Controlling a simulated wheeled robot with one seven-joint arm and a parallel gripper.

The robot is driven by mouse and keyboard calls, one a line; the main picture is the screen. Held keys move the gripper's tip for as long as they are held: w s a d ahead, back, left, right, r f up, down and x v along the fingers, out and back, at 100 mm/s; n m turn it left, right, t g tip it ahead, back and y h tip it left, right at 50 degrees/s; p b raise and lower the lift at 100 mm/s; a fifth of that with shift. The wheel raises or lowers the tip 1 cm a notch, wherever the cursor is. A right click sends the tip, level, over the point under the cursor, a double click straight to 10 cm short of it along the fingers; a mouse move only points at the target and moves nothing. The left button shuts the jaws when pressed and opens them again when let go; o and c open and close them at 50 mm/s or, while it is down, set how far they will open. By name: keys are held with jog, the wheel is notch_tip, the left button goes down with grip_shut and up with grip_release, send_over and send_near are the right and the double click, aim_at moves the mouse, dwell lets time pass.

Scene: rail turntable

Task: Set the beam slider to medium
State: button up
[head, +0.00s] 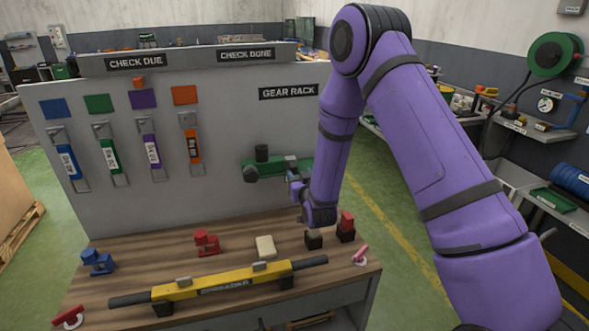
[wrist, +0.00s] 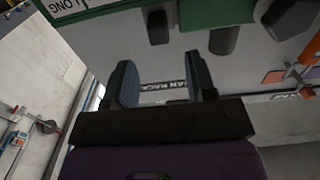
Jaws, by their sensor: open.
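In the wrist view, a green block (wrist: 215,14) with dark pegs shows at the top edge. A white scale plate (wrist: 75,8) reading LONG is beside it, cut off by the frame. I cannot tell for sure which part is the beam slider, nor its setting. My gripper (wrist: 157,65) is open, its fingers apart with nothing between them, close to the green fixture; contact is not visible.
A yellow bar (head: 225,284) with black ends lies across the wooden bench (head: 190,265). Red (head: 207,242) and blue (head: 97,262) clamp-like pieces and a cream block (head: 266,246) stand there. Coloured tags hang on the panel's left.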

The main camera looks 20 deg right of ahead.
aim_at(294, 168)
jog(key=shift+w, duration=2.8)
